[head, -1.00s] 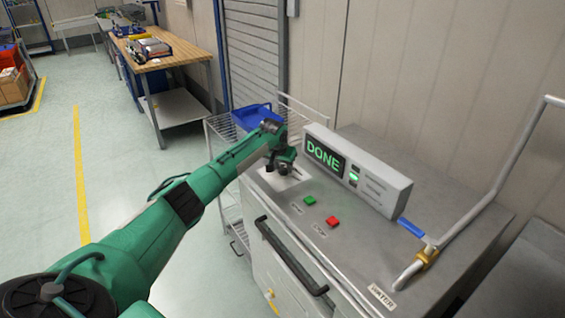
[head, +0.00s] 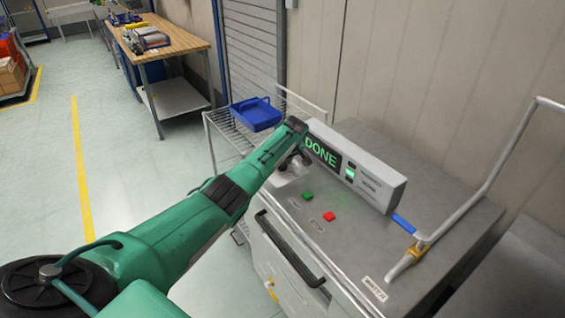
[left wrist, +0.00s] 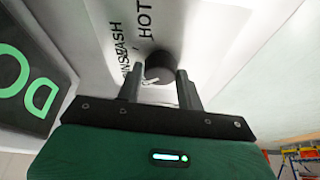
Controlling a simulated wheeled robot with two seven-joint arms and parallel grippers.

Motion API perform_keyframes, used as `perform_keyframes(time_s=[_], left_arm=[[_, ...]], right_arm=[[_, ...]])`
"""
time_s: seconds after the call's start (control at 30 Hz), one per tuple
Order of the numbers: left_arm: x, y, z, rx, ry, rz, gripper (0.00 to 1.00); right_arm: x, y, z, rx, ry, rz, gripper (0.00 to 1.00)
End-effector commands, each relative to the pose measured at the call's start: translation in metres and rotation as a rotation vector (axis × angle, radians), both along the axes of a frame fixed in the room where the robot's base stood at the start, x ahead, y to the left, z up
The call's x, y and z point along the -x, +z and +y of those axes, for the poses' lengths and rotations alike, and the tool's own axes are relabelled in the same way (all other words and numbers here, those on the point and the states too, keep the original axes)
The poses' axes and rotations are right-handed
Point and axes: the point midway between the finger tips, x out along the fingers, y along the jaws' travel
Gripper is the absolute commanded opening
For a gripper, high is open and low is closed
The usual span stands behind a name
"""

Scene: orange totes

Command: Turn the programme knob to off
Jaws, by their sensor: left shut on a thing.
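The programme knob (left wrist: 160,67) is a dark round knob with a small white mark, on a white label plate (left wrist: 205,30) in the left wrist view. "HOT" and "WASH" are readable there; another word is partly hidden. My left gripper (left wrist: 159,80) has one finger on each side of the knob and is shut on it. In the head view the left gripper (head: 297,163) is low over the machine top (head: 365,225), beside the display, and hides the knob. The display (head: 322,152) reads DONE in green. My right gripper is not in view.
A green button (head: 308,196) and a red button (head: 329,216) sit in front of the display. A blue-handled valve (head: 404,224) and pipe stand at the right. A blue tray (head: 256,114) lies on a wire rack at the left.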

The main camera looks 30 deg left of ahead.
Motion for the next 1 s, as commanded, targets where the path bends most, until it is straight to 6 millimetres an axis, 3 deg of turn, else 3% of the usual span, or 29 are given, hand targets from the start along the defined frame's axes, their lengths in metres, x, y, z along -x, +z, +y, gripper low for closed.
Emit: perform_keyframes(time_s=[0.5,1.0], left_arm=[[-0.003,-0.003,-0.001,0.001,0.388,-0.003,0.14],[-0.003,0.001,0.000,-0.001,0.495,-0.002,0.15]], right_arm=[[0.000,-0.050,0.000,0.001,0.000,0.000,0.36],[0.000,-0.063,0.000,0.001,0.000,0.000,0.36]])
